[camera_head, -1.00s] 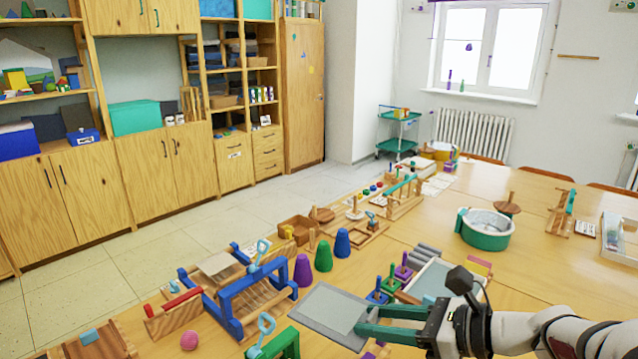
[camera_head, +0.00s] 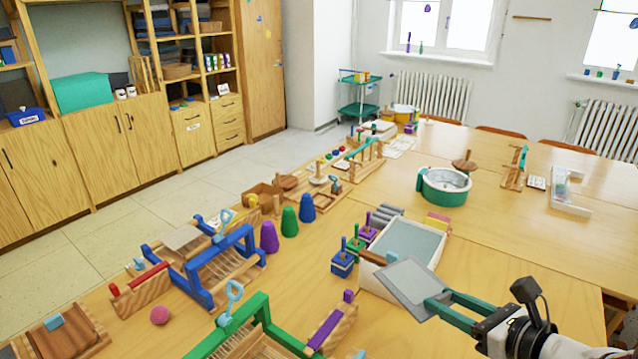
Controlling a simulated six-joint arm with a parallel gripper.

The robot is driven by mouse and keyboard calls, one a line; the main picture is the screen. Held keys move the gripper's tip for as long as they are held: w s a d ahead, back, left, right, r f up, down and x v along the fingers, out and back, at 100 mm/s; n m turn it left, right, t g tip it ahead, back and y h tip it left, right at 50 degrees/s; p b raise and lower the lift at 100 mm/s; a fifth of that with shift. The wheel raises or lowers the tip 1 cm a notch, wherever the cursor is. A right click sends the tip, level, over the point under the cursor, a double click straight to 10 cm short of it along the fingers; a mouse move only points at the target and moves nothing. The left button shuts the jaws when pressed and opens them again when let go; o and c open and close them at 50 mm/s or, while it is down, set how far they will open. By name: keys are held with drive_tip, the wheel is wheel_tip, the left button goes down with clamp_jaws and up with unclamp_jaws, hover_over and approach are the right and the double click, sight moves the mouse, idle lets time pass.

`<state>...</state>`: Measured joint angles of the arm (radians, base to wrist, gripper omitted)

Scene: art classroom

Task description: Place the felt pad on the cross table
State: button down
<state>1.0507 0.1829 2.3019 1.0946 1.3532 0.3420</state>
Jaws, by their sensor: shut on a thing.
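Joined wooden tables fill the right side. One tabletop (camera_head: 540,235) lies beyond a seam to the right of the tray; no label shows which one is the cross table.
Blue and green frames (camera_head: 213,268) crowd the left, with cones (camera_head: 289,222) behind them. Small peg blocks (camera_head: 343,262) stand left of the tray.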

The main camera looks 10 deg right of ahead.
drive_tip(key=s+d+f, duration=0.6)
drive_tip(key=s+f, duration=0.1)
drive_tip(key=s, duration=0.2)
drive_tip(key=s+a+f, duration=0.2)
drive_tip(key=s+f, duration=0.1)
drive_tip(key=s, duration=0.5)
drive_tip(key=s+a+f+n+y, duration=0.1)
drive_tip(key=s+f, duration=0.1)
drive_tip(key=s, duration=0.5)
drive_tip(key=s+a+f, duration=0.2)
drive_tip(key=s+f, duration=0.1)
drive_tip(key=s, duration=0.5)
drive_tip(key=w+f, duration=0.2)
drive_tip(key=w, duration=0.1)
drive_tip(key=w+a+f, duration=0.1)
drive_tip(key=w+f, duration=0.1)
drive_tip(key=w, duration=0.2)
drive_tip(key=w+a+f, duration=0.1)
drive_tip(key=w+f, duration=0.1)
drive_tip(key=w, duration=0.2)
drive_tip(key=shift+a+f, duration=0.15)
drive_tip(key=shift+f, duration=0.25)
drive_tip(key=f, duration=0.4)
drive_tip(key=shift+w+f, duration=0.2)
drive_tip(key=shift+w, duration=0.05)
drive_tip(key=shift+c, duration=2.3)
unclamp_jaws()
